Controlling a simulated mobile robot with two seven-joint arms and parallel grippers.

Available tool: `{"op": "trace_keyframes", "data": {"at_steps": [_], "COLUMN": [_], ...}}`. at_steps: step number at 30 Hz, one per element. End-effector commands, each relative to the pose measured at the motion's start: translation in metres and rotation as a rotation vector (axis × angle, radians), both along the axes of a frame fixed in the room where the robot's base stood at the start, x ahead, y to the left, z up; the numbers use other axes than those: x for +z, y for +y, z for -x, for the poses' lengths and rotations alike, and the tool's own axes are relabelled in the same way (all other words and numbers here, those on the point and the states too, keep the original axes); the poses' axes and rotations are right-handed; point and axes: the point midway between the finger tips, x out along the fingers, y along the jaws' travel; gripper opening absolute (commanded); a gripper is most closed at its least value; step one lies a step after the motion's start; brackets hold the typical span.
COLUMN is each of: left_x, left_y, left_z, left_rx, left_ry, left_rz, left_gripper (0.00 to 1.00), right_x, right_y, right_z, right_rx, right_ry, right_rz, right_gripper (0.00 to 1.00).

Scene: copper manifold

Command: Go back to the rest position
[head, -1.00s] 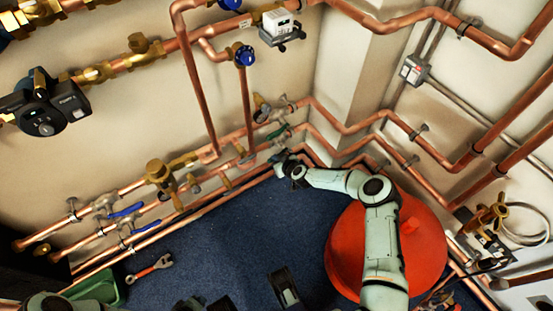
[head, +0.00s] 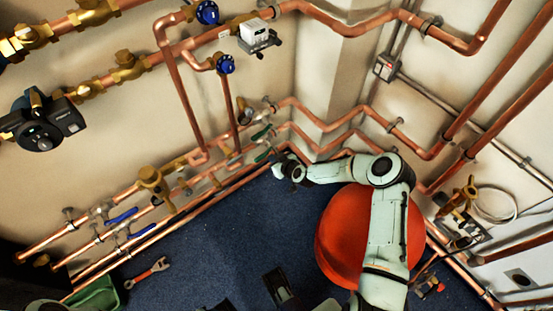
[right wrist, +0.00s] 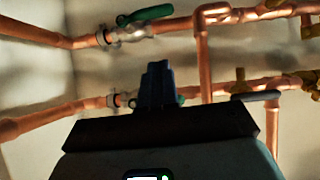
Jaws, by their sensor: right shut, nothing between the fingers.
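My right arm comes in from the lower right of the head view, over the red round tub. My right gripper (head: 277,168) is at the arm's far end, close to the wall pipes and the green-handled valve (head: 263,154). In the right wrist view my right gripper (right wrist: 157,85) has its dark fingers together with nothing between them. A green valve handle (right wrist: 146,14) shows above it, and copper pipes run behind. Whether the fingers touch a pipe, I cannot tell.
The red tub (head: 340,240) stands on the blue floor (head: 215,240) under my right arm. Copper pipes (head: 185,205) line both walls. A red-handled wrench (head: 148,272) and a green tray (head: 97,297) lie at the lower left.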

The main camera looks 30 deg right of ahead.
Motion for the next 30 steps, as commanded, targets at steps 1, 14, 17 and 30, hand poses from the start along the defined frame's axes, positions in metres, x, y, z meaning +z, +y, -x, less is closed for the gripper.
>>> {"op": "trace_keyframes", "data": {"at_steps": [1,14,17,30], "left_x": [0.003,0.006,0.015,0.105], "left_y": [-0.001,-0.003,-0.003,-0.011], "left_z": [0.002,0.006,0.008,0.030], "left_rx": [-0.003,-0.007,-0.009,-0.039], "left_ry": [0.007,0.017,0.021,0.103], "left_rz": [0.003,0.008,0.010,0.039], "left_gripper": [0.42,0.42,0.42,0.42], "right_x": [0.004,0.008,0.008,0.017], "right_y": [-0.001,0.002,0.023,0.192], "right_z": [0.005,0.015,0.024,0.231], "right_rx": [0.001,0.003,0.020,0.015], "right_ry": [0.001,0.006,0.041,0.684], "right_rz": [0.001,-0.005,-0.044,-0.411], "right_gripper": [0.00,0.00,0.00,0.00]}}
